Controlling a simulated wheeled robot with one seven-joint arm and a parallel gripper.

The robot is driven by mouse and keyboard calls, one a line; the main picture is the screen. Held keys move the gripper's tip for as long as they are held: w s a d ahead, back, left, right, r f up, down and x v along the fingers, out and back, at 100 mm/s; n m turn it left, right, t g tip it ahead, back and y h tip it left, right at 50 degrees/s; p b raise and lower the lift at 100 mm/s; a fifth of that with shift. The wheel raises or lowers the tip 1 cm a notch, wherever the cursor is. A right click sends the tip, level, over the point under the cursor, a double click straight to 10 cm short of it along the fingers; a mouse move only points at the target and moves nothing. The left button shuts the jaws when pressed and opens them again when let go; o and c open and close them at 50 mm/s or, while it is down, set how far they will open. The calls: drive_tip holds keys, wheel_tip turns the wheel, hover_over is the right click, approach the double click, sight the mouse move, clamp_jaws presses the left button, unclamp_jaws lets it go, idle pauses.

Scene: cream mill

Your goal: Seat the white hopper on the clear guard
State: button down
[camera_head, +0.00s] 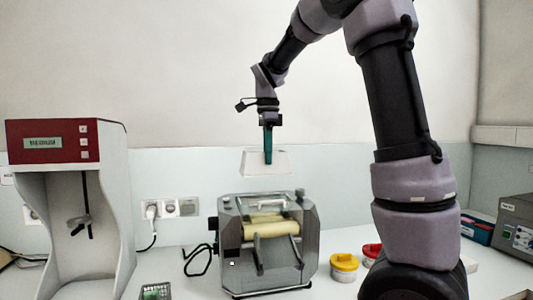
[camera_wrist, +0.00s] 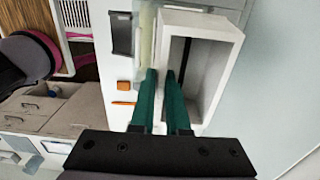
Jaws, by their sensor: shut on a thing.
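The white hopper (camera_head: 283,164) hangs level in my gripper (camera_head: 267,158), in the air above the grey mill (camera_head: 227,240) and apart from it. In the wrist view the hopper (camera_wrist: 230,50) is an open white box, and the green fingers of my gripper (camera_wrist: 160,74) pinch one of its walls, one finger inside and one outside. The mill has cream rollers (camera_head: 272,229) at its front. The clear guard is hard to make out; a pale see-through edge around the mill's top may be it.
A red and white instrument (camera_head: 52,143) stands at the left. Yellow-lidded (camera_head: 345,262) and red-lidded (camera_head: 371,251) tubs stand right of the mill, close to my arm. Wall sockets (camera_head: 170,208) and a black cable are behind. The air around the hopper is clear.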

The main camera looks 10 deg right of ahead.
sight(268, 172)
drive_tip(key=shift+f, duration=3.4)
drive_tip(key=shift+f, duration=0.8)
drive_tip(key=c, duration=0.8)
unclamp_jaws()
drive_tip(key=shift+c, duration=0.2)
wheel_tip(268, 172, up, 11)
drive_tip(key=shift+f, duration=0.1)
